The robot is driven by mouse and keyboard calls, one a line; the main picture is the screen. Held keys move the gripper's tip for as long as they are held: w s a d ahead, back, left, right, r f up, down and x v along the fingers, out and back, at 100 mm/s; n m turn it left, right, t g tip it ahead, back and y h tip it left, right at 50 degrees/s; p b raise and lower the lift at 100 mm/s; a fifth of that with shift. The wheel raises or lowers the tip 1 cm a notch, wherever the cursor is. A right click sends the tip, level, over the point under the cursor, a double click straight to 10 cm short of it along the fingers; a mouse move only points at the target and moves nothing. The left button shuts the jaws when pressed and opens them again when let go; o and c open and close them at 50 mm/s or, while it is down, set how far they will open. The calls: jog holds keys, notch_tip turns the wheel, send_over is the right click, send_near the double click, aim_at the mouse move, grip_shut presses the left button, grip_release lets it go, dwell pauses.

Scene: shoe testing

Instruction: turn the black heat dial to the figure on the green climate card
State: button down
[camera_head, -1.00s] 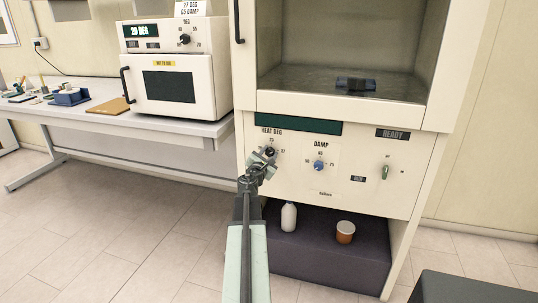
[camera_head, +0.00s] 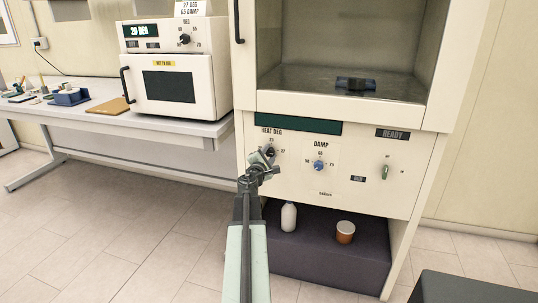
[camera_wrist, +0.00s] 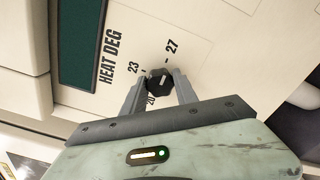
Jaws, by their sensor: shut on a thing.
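The black heat dial (camera_head: 269,152) sits on the cabinet's front panel under the "HEAT DEG" label. It also shows in the wrist view (camera_wrist: 159,79), with the figures 20, 23 and 27 around it. My gripper (camera_head: 266,156) is shut on the dial, one finger on each side, as the wrist view shows (camera_wrist: 158,84). A light pointer line shows on the dial, but it is too small to read surely.
A blue damp dial (camera_head: 319,166) is right of the heat dial, and a green switch (camera_head: 385,172) is further right. A white bottle (camera_head: 289,217) and an orange-brown cup (camera_head: 345,232) stand on the dark lower shelf (camera_head: 325,262). The floor at left is clear.

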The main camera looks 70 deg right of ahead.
jog(key=c, duration=0.9)
grip_release()
jog(key=shift+c, duration=0.2)
jog(key=a, duration=0.7)
jog(key=shift+s+a, duration=0.25)
jog(key=shift+a, duration=0.15)
